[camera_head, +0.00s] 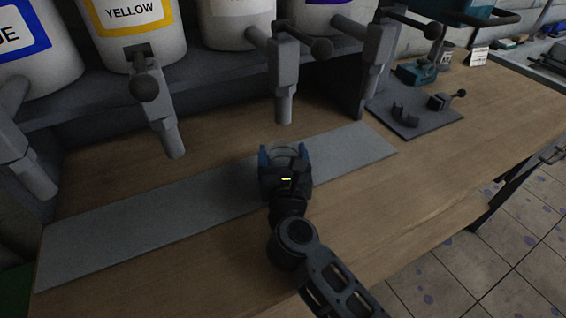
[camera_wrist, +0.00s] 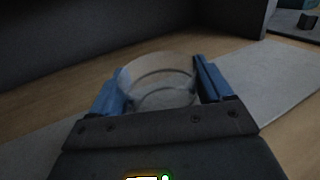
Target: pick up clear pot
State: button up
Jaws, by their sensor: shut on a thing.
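The clear pot (camera_wrist: 160,82) is a see-through round vessel, upright between the two blue fingers of my gripper (camera_wrist: 158,88) in the wrist view. My gripper is shut on it, with a finger against each side. In the head view my gripper (camera_head: 284,155) is over the grey mat, and only the rim of the clear pot (camera_head: 287,147) shows behind it. I cannot tell whether the pot's base touches the mat.
The grey mat (camera_head: 130,220) runs along the wooden bench (camera_head: 420,190). Several paint tanks, one labelled yellow (camera_head: 135,30), stand on a shelf above, with taps (camera_head: 283,80) hanging down. A dark plate with fittings (camera_head: 415,115) lies at the right.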

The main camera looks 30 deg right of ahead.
jog(key=c, duration=0.3)
jog(key=shift+r, duration=0.15)
